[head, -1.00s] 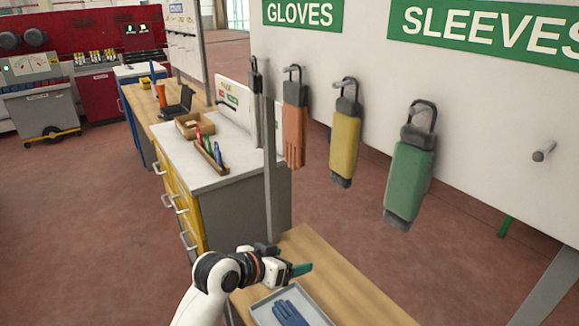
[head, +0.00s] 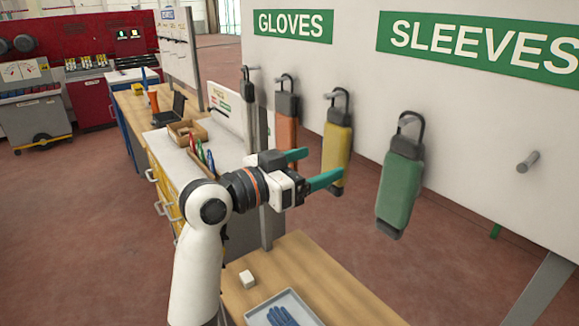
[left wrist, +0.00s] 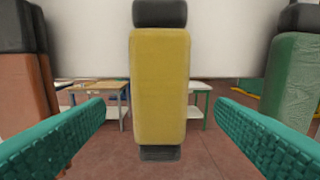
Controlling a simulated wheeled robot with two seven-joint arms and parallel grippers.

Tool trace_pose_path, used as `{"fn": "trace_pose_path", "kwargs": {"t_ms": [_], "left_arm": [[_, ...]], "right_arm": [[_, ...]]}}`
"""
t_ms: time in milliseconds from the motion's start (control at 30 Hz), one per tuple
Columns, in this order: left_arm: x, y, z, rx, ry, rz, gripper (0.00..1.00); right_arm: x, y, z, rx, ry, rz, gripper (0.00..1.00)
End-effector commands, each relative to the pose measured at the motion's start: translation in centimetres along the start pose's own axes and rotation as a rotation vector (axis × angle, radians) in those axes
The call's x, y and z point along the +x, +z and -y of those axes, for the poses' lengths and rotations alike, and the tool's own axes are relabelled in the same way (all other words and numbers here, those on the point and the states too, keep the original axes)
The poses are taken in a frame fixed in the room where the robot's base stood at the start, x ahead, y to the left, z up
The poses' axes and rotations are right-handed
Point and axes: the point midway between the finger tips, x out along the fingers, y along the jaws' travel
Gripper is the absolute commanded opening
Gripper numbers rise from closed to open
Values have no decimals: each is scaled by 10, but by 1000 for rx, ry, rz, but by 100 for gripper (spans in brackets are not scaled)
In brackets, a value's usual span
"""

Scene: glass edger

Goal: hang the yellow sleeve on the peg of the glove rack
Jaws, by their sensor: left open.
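The yellow sleeve (head: 337,150) hangs by its dark loop from a peg on the white rack board, between an orange one and a green one. It also shows upright in the middle of the left wrist view (left wrist: 160,85). My left gripper (head: 318,167) is open and empty. Its teal fingers point toward the yellow sleeve, which appears between and beyond them in the wrist view. A bare peg (head: 528,161) sticks out of the board at right, under the SLEEVES sign (head: 480,42). My right gripper is not in view.
The orange item (head: 286,128) and the green sleeve (head: 400,185) hang close on either side of the yellow one. Below are a wooden table (head: 340,290), a grey tray (head: 308,318) with a blue glove (head: 283,316), and a small white block (head: 247,279). A grey post stands behind my arm.

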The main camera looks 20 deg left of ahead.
Motion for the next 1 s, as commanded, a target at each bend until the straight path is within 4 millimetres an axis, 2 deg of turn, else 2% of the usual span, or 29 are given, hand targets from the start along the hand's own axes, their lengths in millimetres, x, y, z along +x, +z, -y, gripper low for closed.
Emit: {"fn": "trace_pose_path", "kwargs": {"t_ms": [100, 300, 500, 733, 767, 1000], "left_arm": [[24, 3, 0, -4, -2, 0, 78], [50, 2, 0, -2, -1, 0, 78], [60, 0, 0, -1, 0, 0, 78], [60, 0, 0, 0, 0, 0, 78], [60, 0, 0, 0, 0, 0, 77], [60, 0, 0, 0, 0, -1, 37]], "right_arm": [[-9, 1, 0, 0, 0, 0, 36], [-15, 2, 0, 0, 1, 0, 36], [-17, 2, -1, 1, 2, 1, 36], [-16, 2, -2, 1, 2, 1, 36], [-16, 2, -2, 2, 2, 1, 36], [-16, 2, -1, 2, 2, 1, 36]]}}
